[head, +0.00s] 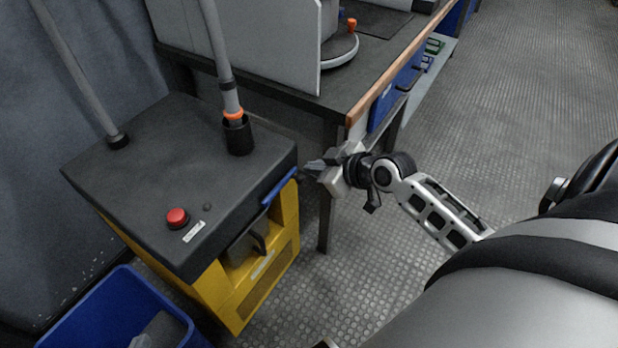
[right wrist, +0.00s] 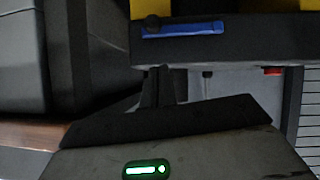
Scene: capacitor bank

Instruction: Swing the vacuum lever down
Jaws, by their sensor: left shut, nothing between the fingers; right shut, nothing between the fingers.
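The blue lever (head: 280,187) is on the upper front edge of the yellow and black vacuum unit (head: 120,185), slanting along it in the head view. It also shows as a blue bar in the right wrist view (right wrist: 185,28). My right gripper (head: 309,167) is shut and empty, its tips close to the lever's upper right end. In the right wrist view its dark fingers (right wrist: 158,84) point toward the unit's edge, with the lever beyond them. I cannot tell whether they touch. My left gripper is not in view.
A red button (head: 177,217) and a hose socket (head: 238,136) are on the unit's top. A blue bin (head: 118,305) stands at lower left. A dark workbench (head: 270,85) with a leg lies behind my right gripper. The floor (head: 520,110) to the right is clear.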

